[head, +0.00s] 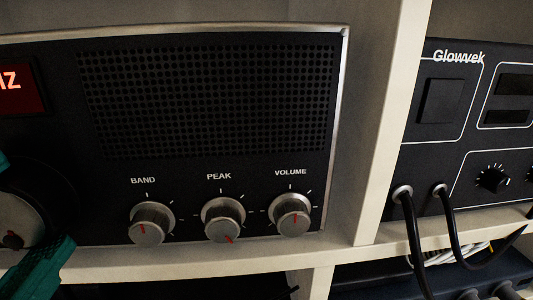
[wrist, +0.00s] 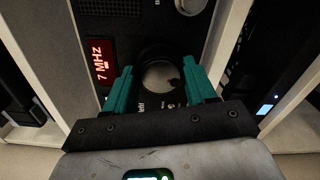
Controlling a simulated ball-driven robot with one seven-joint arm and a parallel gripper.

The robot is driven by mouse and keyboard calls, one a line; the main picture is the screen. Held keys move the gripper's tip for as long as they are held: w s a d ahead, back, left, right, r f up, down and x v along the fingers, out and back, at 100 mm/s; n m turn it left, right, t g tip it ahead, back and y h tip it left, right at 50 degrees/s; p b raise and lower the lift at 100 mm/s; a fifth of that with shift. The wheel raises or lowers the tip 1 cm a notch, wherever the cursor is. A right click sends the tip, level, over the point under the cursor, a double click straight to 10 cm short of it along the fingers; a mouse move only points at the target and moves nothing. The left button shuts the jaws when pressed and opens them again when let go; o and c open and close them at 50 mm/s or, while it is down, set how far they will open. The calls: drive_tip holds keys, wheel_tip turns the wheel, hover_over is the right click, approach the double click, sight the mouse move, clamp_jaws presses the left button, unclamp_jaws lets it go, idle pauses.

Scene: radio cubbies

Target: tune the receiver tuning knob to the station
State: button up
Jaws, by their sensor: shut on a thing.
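The receiver (head: 205,60) is a black unit with a silver frame and a speaker grille. Its large silver tuning knob (head: 14,222) is at the left edge of the head view, partly cut off, with a dark dimple on its face. In the wrist view the knob (wrist: 160,78) sits between the two teal fingers of my gripper (wrist: 159,72), one on each side. My gripper is shut on it. The red display (wrist: 102,60) reads "7 MHz" in the wrist view, possibly with other digits hidden; the head view shows only the end of it (head: 20,87).
Small BAND (head: 146,226), PEAK (head: 223,222) and VOLUME (head: 292,217) knobs stick out to the right of the tuning knob. A pale shelf upright (head: 385,120) separates the receiver from a Glowvek unit (head: 465,130) with black cables (head: 414,245).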

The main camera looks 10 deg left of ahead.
drive_tip(key=n, duration=0.4)
drive_tip(key=shift+a+n, duration=0.1)
drive_tip(key=shift+n, duration=0.3)
drive_tip(key=n, duration=0.3)
drive_tip(key=shift+r+n, duration=0.15)
drive_tip(key=shift+n, duration=0.35)
drive_tip(key=shift+r, duration=0.1)
drive_tip(key=o, duration=1)
drive_tip(key=shift+o, duration=0.2)
drive_tip(key=shift+s+f, duration=0.15)
drive_tip(key=shift+f, duration=0.05)
